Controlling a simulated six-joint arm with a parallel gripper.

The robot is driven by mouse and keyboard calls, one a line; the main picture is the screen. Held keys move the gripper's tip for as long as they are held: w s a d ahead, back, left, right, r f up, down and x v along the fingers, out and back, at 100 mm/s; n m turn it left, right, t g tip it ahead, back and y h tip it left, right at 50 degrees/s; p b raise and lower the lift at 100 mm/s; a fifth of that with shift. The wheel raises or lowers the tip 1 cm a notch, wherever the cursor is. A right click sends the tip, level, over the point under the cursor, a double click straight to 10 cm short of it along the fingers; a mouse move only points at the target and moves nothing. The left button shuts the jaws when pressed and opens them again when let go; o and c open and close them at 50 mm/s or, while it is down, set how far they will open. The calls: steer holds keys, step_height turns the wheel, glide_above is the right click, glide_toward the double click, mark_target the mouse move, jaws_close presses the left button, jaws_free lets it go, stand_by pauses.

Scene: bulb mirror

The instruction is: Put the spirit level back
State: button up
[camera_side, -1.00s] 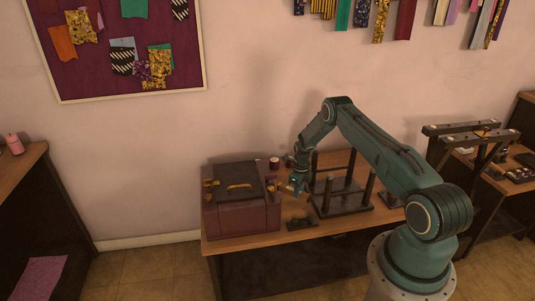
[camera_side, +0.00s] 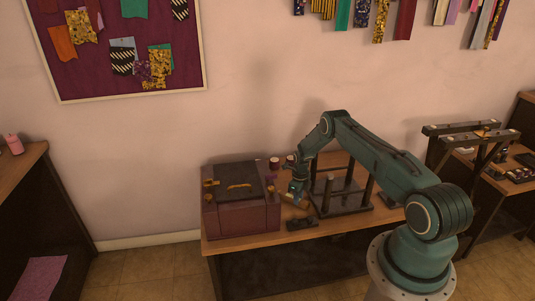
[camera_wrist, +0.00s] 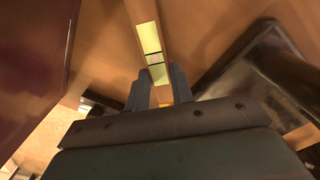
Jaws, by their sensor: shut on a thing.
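The spirit level (camera_wrist: 141,12) is a wooden bar with a yellow-green vial window, gripped between the two fingers of my gripper (camera_wrist: 160,88) in the wrist view. It runs away from the fingers toward the top of that view. In the side view the level (camera_side: 301,203) shows as a small tan bar at my gripper (camera_side: 294,197), low over the table between the maroon box and the dark post stand. Whether it touches the table cannot be told. A small black holder (camera_side: 302,224) lies on the table in front of it.
The maroon box (camera_side: 241,216) stands close to the left of my gripper. The dark stand with upright posts (camera_side: 345,208) is close to the right. Small round jars (camera_side: 274,162) sit behind. The wooden table's (camera_side: 259,242) front edge is near the holder.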

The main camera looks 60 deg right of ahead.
steer(key=o, duration=1)
steer(key=shift+c, duration=0.2)
steer(key=shift+r, duration=0.15)
step_height(320, 180, up, 12)
stand_by(0.5)
